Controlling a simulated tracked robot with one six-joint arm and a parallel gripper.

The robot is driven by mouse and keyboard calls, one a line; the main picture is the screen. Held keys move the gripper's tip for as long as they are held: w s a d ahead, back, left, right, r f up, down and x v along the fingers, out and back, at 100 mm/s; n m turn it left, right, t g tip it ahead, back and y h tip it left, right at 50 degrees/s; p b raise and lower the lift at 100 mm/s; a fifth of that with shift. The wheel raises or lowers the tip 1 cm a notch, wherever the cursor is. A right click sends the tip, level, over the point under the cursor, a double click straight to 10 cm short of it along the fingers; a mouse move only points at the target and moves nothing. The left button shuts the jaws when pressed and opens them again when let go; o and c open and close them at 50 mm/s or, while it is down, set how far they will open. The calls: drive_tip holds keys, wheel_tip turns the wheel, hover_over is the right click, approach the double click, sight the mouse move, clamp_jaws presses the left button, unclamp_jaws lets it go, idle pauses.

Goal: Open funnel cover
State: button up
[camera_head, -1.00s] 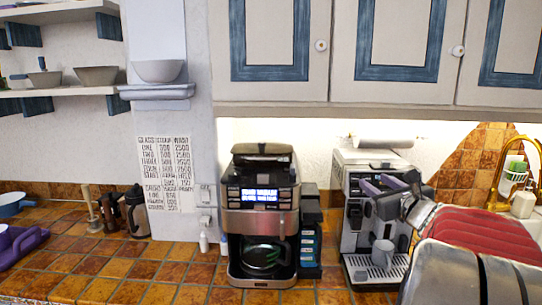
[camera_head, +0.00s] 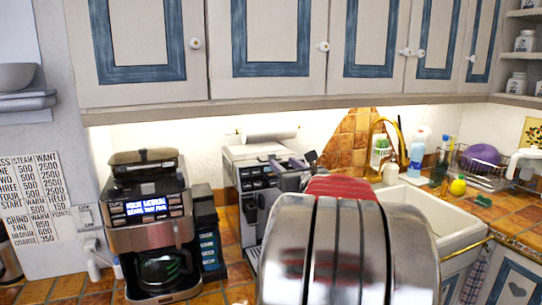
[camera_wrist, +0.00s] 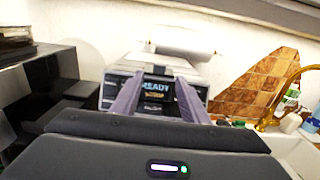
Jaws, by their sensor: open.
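The drip coffee maker (camera_head: 150,225) stands on the left of the counter, with a dark lid (camera_head: 143,157) on top that looks closed. An espresso machine (camera_head: 250,158) stands to its right, partly hidden by my arm. I cannot tell for certain which lid is the funnel cover. My gripper (camera_head: 288,168) is in front of the espresso machine, its purple fingers apart and empty. In the wrist view my gripper (camera_wrist: 158,84) points at the espresso machine (camera_wrist: 199,88), whose display reads READY. I see no contact with it.
A dark box-like unit (camera_head: 207,240) stands between the machines. A pale roll (camera_head: 268,134) is above the espresso machine. The sink (camera_head: 430,210) with its gold faucet (camera_head: 398,145) is to the right. Wall cabinets (camera_head: 280,50) hang overhead. Tiled counter is free near the front left.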

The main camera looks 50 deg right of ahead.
sight(273, 155)
drive_tip(key=x, duration=1)
drive_tip(key=shift+w+d, duration=0.2)
drive_tip(key=shift+w, duration=0.1)
drive_tip(key=shift+c, duration=0.6)
clamp_jaws()
